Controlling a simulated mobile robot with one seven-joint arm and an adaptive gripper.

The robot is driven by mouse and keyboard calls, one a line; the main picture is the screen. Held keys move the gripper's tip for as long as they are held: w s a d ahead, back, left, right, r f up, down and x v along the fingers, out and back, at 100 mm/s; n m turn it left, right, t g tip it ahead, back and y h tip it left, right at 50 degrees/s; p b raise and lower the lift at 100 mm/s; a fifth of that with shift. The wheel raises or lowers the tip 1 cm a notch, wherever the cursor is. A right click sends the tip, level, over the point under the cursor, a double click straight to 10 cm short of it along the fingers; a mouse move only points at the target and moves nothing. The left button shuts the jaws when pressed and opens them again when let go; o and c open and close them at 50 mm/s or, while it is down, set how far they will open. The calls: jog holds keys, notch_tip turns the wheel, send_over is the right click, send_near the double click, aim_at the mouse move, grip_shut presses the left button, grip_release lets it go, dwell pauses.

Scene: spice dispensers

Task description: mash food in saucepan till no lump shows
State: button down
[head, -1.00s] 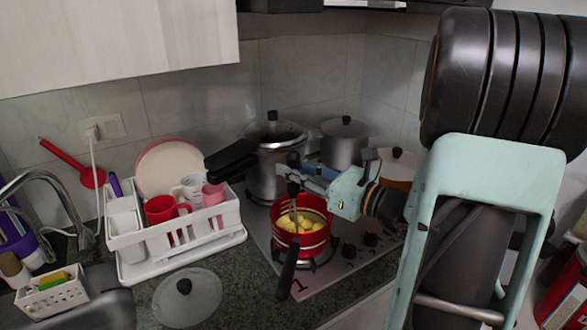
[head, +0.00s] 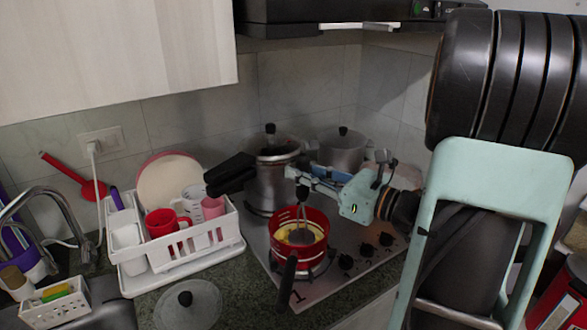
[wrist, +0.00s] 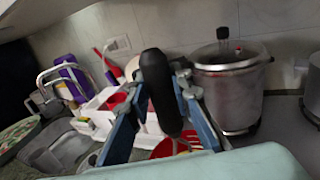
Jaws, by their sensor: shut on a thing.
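The red saucepan (head: 318,253) stands on the hob, its black handle pointing toward the front. Yellow food (head: 284,236) lies inside; the masher covers part of it, so I cannot tell whether lumps remain there. My gripper (head: 303,174) is above the saucepan, shut on the masher's black handle. The masher (head: 302,236) points down, with its grey head in the pan at the food. In the wrist view the masher's handle (wrist: 160,88) stands between my blue fingers (wrist: 163,95), and the red pan rim (wrist: 165,149) shows below, mostly hidden.
A pressure cooker (head: 268,185) and a steel pot (head: 343,152) stand behind the saucepan. A white dish rack (head: 205,248) with cups is at the left. A glass lid (head: 203,303) lies on the counter in front. Hob knobs (head: 366,249) are at the right.

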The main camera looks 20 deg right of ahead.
aim_at(308, 192)
jog(key=shift+s+d, duration=0.15)
jog(key=shift+s, duration=0.05)
jog(key=shift+f, duration=0.1)
jog(key=shift+f+b, duration=1.95)
jog(key=shift+f, duration=0.35)
notch_tip(308, 192, up, 5)
jog(key=p, duration=0.4)
jog(key=shift+w, duration=0.15)
